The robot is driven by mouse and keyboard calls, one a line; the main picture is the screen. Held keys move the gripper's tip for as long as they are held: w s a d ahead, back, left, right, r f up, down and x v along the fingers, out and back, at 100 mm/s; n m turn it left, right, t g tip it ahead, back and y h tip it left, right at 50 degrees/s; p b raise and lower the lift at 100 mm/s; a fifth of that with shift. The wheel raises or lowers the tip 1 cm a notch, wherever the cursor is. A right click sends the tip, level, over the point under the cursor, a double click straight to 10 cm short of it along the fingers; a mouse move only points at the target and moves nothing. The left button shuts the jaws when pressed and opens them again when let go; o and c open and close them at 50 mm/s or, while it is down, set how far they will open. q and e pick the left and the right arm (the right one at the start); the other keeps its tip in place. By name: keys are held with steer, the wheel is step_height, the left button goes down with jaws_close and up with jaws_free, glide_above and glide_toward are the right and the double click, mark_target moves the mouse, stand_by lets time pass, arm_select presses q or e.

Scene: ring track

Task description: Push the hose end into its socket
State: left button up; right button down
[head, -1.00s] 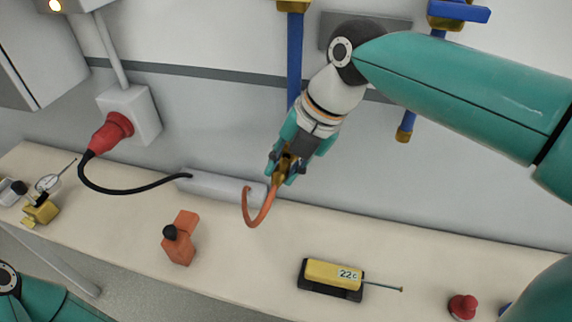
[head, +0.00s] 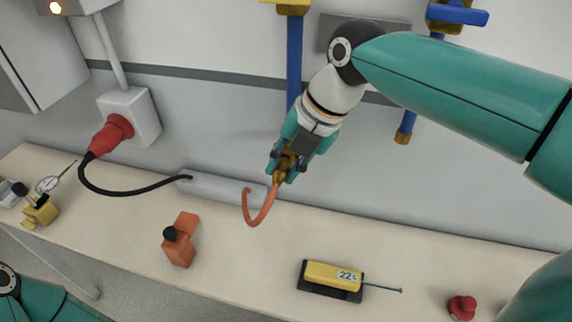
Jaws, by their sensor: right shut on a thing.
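My right gripper (head: 281,175) is shut on the brass-coloured end of an orange hose (head: 262,214), in front of the wall above the bench's back edge. The hose hangs below the gripper and curls up to its left in a hook shape. The fingers hide part of the brass end. A blue pipe (head: 294,60) comes down the wall behind the gripper; its lower end is hidden by the arm. I cannot make out the socket for certain. My left arm shows only at the bottom left corner, and its gripper is out of view.
The pale bench (head: 130,215) holds an orange block (head: 178,248) with a black knob, a yellow meter (head: 333,275) and a red button (head: 462,307). A black cable runs from a red plug (head: 110,135). Another blue pipe with a brass end (head: 403,137) hangs at the right.

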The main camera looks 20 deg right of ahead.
steer(key=shift+w+d, duration=0.15)
steer(key=shift+w, duration=0.1)
steer(key=c, duration=0.9)
jaws_free()
steer(key=shift+r, duration=0.1)
steer(key=v, duration=1.1)
steer(key=shift+s+d+r, duration=0.1)
steer(key=shift+d+r, duration=0.1)
steer(key=shift+r, duration=0.15)
steer(key=shift+s, duration=0.1)
